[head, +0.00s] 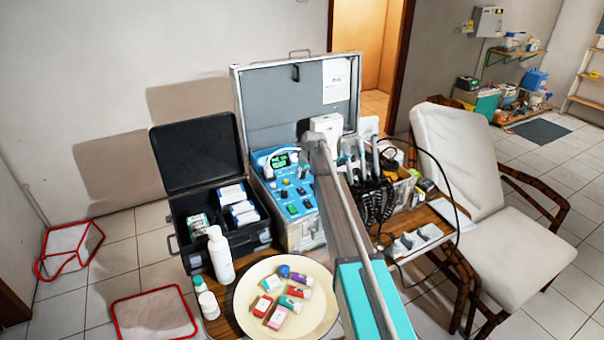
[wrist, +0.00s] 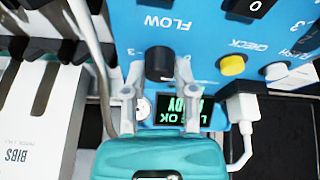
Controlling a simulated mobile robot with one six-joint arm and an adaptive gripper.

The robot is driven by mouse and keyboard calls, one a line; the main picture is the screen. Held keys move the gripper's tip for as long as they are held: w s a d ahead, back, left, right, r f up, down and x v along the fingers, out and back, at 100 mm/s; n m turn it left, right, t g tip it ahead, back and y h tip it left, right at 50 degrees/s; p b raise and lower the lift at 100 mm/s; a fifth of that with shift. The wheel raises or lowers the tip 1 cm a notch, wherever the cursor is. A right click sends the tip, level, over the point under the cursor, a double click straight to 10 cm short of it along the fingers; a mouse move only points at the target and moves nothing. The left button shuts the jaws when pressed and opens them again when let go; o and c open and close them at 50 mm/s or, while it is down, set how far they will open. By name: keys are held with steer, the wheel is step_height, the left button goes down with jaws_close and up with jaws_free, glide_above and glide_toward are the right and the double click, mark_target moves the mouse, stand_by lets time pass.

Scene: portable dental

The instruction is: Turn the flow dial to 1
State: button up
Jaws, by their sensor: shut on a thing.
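In the wrist view, upside down, the black flow dial (wrist: 160,62) sits on the blue panel (wrist: 200,25) by the word FLOW. My gripper (wrist: 158,68) has one finger on each side of the dial and is shut on it. I cannot make out the dial's pointer, and its scale is partly hidden by the fingers. A lit green display (wrist: 185,107) beside the dial is partly covered by a finger. In the head view, the blue panel (head: 288,190) is in the open grey case, and my arm hides the dial.
In the wrist view, a yellow button (wrist: 232,65), a white knob (wrist: 276,71) and a white plug with a cable (wrist: 243,108) are close to the dial. In the head view, a black case (head: 195,150) stands left, a plate (head: 320,318) in front, and handpieces with cables (head: 375,195) right.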

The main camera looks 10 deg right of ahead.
steer(key=shift+a, duration=0.2)
jaws_close()
steer(key=shift+d, duration=0.1)
steer(key=shift+m, duration=0.5)
steer(key=m+h, duration=0.2)
steer(key=m, duration=0.3)
steer(key=m+h, duration=0.1)
steer(key=m, duration=0.2)
steer(key=m+h, duration=0.1)
steer(key=m, duration=0.2)
steer(key=shift+g, duration=0.3)
